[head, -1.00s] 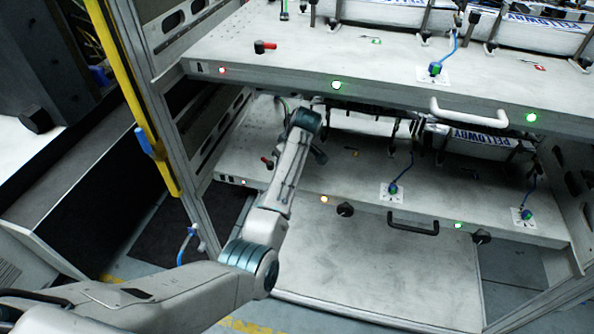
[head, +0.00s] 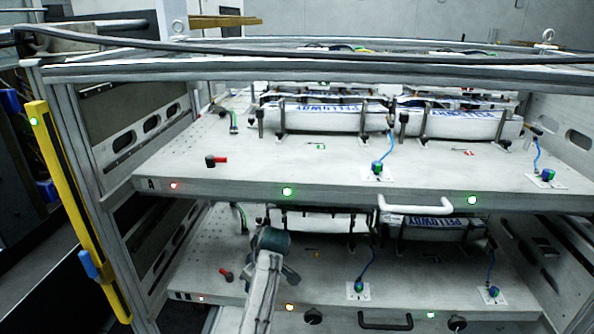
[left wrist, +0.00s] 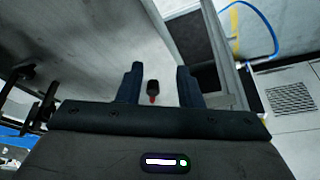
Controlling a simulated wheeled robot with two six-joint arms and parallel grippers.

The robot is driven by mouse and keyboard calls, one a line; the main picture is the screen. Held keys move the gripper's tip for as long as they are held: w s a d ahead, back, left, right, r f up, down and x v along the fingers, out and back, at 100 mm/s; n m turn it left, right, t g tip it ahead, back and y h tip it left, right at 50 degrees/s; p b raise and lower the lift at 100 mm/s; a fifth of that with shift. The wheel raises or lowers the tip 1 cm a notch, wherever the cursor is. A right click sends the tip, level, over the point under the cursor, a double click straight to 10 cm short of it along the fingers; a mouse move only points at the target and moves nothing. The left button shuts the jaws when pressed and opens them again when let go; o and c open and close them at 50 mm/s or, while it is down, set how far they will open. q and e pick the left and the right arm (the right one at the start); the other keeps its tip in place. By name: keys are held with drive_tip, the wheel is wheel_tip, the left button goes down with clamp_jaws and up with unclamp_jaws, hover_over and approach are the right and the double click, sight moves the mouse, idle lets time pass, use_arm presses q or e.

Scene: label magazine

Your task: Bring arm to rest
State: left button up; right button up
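My left arm (head: 262,290) reaches up from the bottom of the head view, in front of the lower shelf (head: 205,283). Its wrist end is over that shelf, to the right of a red-and-black lever (head: 226,275). My left gripper (left wrist: 158,76) shows in the left wrist view with its two dark fingers apart and nothing held between them. A small red-and-black knob (left wrist: 153,91) shows beyond the gap between the fingers, apart from them. The fingers are not clear in the head view. My right gripper is in neither view.
The upper shelf (head: 240,178) with a white handle (head: 415,205) juts out above the lower one. White labelled rolls (head: 320,116) stand on it. A dark handle (head: 385,321) is on the lower front. A yellow post (head: 75,205) stands left.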

use_arm(q)
drive_tip(key=s+a+f+m+h, duration=0.15)
drive_tip(key=s+a+f, duration=0.35)
drive_tip(key=s, duration=0.5)
drive_tip(key=s+a+f+m, duration=0.3)
drive_tip(key=s+a+f, duration=0.2)
drive_tip(key=s, duration=0.5)
drive_tip(key=s+a+r+m+t+h, duration=0.1)
drive_tip(key=s+r+m, duration=0.25)
drive_tip(key=s, duration=0.75)
drive_tip(key=s+a+r+m+h, duration=0.15)
drive_tip(key=s+m, duration=0.35)
drive_tip(key=s, duration=0.6)
wheel_tip(320, 180, down, 28)
drive_tip(key=a+g+y, duration=0.1)
drive_tip(key=a, duration=0.1)
drive_tip(key=s+a+f+n+g, duration=0.1)
drive_tip(key=s+f, duration=1.8)
drive_tip(key=f, duration=0.1)
drive_tip(key=shift+a+f, duration=0.2)
drive_tip(key=shift+w, duration=0.1)
